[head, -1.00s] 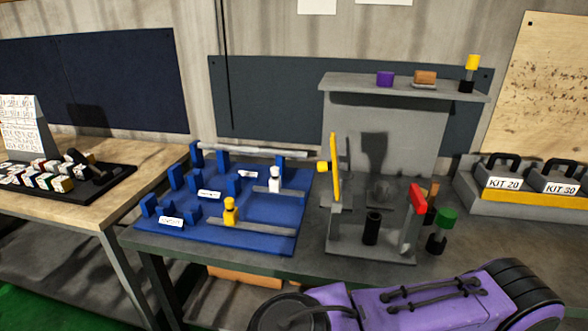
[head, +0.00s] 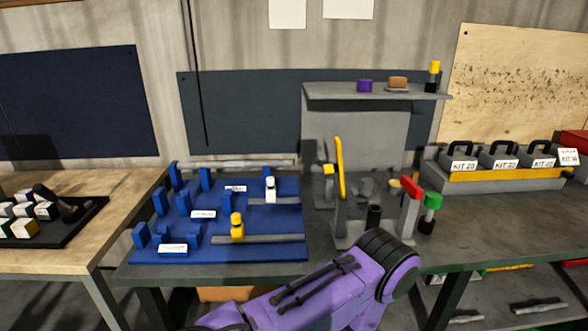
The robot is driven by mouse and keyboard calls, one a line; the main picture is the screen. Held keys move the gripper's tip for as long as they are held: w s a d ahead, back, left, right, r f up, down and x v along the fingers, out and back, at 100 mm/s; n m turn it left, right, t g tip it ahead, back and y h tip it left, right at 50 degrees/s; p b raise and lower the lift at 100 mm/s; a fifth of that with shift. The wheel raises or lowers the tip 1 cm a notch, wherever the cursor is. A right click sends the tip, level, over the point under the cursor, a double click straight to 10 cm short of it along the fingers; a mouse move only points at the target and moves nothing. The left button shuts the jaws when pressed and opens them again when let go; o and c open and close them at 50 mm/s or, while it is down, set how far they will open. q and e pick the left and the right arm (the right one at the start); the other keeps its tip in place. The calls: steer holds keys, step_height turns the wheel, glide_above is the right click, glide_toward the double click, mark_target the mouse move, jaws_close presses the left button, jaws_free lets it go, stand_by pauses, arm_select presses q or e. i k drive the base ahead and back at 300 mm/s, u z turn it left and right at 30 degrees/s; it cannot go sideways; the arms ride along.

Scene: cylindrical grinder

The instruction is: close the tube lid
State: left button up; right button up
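A short black tube (head: 374,215) stands upright on the grey grinder (head: 352,128), in its front part. Its lower end is hidden behind my purple arm. I cannot tell which part is its lid. A thin yellow upright piece (head: 340,170) stands on the left of the grinder, with a small yellow knob (head: 328,169) beside it. A red block (head: 411,187) tops a grey post on the right. Beside that, a green cap (head: 433,200) sits on a dark post. My purple arm reaches in at the bottom middle. Neither gripper shows.
A blue fixture board (head: 280,222) with white-labelled holders and grey bars lies left of the grinder. Labelled kit boxes (head: 503,170) stand at the back right. A purple piece and a brown piece sit on the grinder's top shelf (head: 380,94). The bench right of the green cap is clear.

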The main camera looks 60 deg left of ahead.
mark_target(330, 168)
steer(key=u, duration=1.6)
steer(key=k, duration=0.5)
steer(key=u, duration=1.3)
steer(key=i, duration=0.75)
steer(key=z, duration=1.25)
